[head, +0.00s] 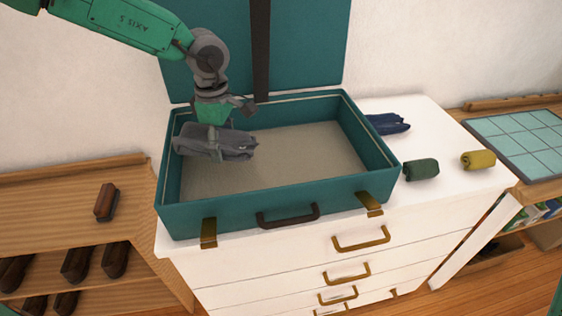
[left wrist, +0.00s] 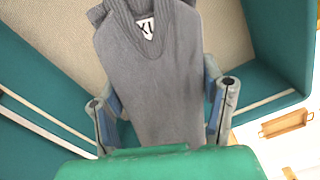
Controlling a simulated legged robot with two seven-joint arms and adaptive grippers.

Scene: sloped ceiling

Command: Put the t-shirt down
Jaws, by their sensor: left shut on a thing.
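A folded grey t-shirt (head: 215,144) is in my left gripper (head: 215,128), above the left part of an open teal suitcase (head: 305,194). In the left wrist view the t-shirt (left wrist: 150,75) shows a ribbed V neck and a white size label, and the two fingers of the left gripper (left wrist: 163,110) close on its sides. The suitcase's beige lining (left wrist: 60,40) lies behind it. I cannot tell whether the t-shirt touches the suitcase floor.
The suitcase stands open on a white dresser (head: 440,130); its floor is bare to the right of the t-shirt. Right of it lie a dark blue garment (head: 388,124), a green roll (head: 421,169) and a yellow roll (head: 478,160). A wooden shelf with shoes (head: 78,262) is at left.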

